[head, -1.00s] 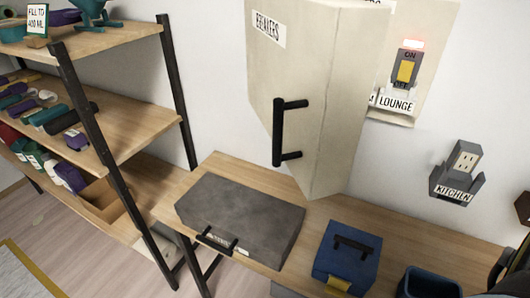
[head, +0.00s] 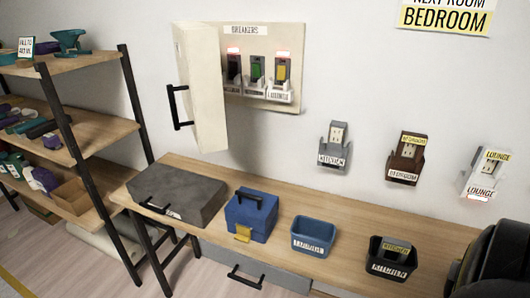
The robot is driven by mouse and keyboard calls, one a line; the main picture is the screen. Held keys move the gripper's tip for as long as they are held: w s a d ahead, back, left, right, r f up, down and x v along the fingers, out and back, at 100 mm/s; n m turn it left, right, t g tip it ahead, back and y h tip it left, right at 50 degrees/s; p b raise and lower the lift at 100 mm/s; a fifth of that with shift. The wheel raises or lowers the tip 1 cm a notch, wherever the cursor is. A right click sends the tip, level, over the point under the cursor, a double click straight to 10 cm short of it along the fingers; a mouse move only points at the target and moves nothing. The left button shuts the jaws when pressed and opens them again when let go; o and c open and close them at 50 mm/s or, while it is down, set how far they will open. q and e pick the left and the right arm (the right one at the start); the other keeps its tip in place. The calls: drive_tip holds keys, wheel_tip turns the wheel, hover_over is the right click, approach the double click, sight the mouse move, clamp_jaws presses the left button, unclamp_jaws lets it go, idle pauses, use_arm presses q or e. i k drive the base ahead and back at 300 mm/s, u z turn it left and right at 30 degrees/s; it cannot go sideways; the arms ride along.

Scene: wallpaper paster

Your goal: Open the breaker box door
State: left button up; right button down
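The breaker box door (head: 208,95) is cream and stands swung open on the left of the wall panel, sticking out from the wall. Its black bar handle (head: 175,108) faces left. The breaker panel (head: 266,38), labelled BREAKERS, is exposed and shows several switches, including a green one (head: 257,71) and a yellow one (head: 280,74). Red lights glow above the left and right switches. Neither of my grippers shows in the head view. A dark rounded shape at the lower right edge is cut off.
A wooden table (head: 340,222) below holds a grey case (head: 178,190), a blue toolbox (head: 250,212), a blue bin (head: 314,236) and a black bin (head: 391,259). Kitchen (head: 335,147), bedroom (head: 407,158) and lounge (head: 485,174) outlets line the wall. A shelf (head: 92,135) stands left.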

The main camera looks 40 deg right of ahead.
sight(197, 45)
drive_tip(key=k, duration=0.3)
drive_tip(key=z, duration=0.85)
